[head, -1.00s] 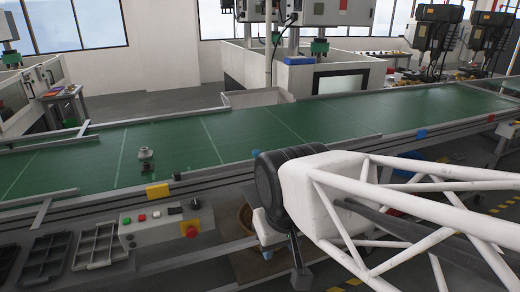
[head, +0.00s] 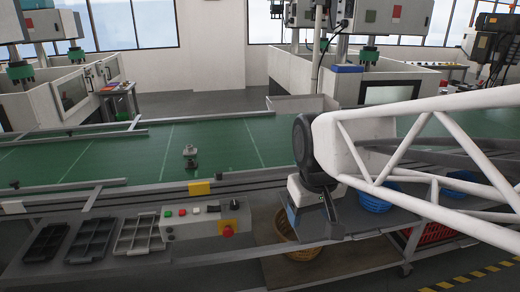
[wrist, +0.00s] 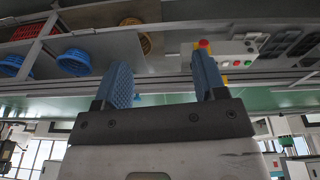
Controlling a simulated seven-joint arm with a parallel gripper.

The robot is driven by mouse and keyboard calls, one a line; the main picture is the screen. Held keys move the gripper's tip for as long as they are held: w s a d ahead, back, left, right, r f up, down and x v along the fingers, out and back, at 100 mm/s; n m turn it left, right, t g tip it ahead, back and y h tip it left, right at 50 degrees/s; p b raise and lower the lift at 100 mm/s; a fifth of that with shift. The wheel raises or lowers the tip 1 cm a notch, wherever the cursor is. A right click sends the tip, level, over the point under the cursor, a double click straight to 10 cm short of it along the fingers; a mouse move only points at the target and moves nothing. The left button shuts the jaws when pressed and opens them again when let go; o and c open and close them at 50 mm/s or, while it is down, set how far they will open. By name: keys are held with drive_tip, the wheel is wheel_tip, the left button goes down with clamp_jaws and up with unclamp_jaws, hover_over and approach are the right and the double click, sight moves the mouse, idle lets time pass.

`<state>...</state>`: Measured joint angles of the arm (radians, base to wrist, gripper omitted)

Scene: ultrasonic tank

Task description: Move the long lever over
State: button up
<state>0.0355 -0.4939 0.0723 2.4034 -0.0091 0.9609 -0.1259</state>
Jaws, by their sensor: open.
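The control box (head: 203,220) is a pale panel below the conveyor's front edge in the head view. It carries coloured buttons, a red knob (head: 228,230) and small dark switch or lever parts (head: 212,208) toward its right end. Which part is the long lever is too small to tell. My gripper (head: 309,222) is open and empty, to the right of the box and apart from it. In the wrist view its blue fingers (wrist: 163,78) stand apart, and the box (wrist: 235,52) shows beyond them, right of centre.
The green conveyor (head: 110,160) runs behind the box, with a small metal fitting (head: 190,152) on it. Grey trays (head: 90,240) lie left of the box. A wicker basket (head: 297,250) and blue baskets (head: 372,200) are under and behind my arm. A yellow block (head: 199,188) sits on the rail.

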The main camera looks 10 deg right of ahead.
drive_tip(key=w+d+r+n, duration=0.1)
drive_tip(key=w, duration=0.6)
drive_tip(key=w+d+r+n, duration=0.1)
drive_tip(key=w+d+r, duration=0.1)
drive_tip(key=w, duration=0.5)
drive_tip(key=w+d+f+n, duration=0.2)
drive_tip(key=w+d+f, duration=0.1)
drive_tip(key=w, duration=0.8)
drive_tip(key=w+d+f+n+g, duration=0.1)
drive_tip(key=w+d, duration=0.4)
drive_tip(key=w, duration=0.6)
drive_tip(key=w+d+f+n+g, duration=0.1)
drive_tip(key=w+d+f, duration=0.3)
drive_tip(key=w, duration=0.7)
wheel_tip(320, 180, down, 2)
drive_tip(key=shift+w+n, duration=0.1)
drive_tip(key=shift+n, duration=0.8)
drive_tip(key=shift+w+d+f, duration=0.2)
drive_tip(key=shift+w+d, duration=0.05)
drive_tip(key=shift+w, duration=0.2)
drive_tip(key=shift+f, duration=0.1)
drive_tip(key=shift+f, duration=3.8)
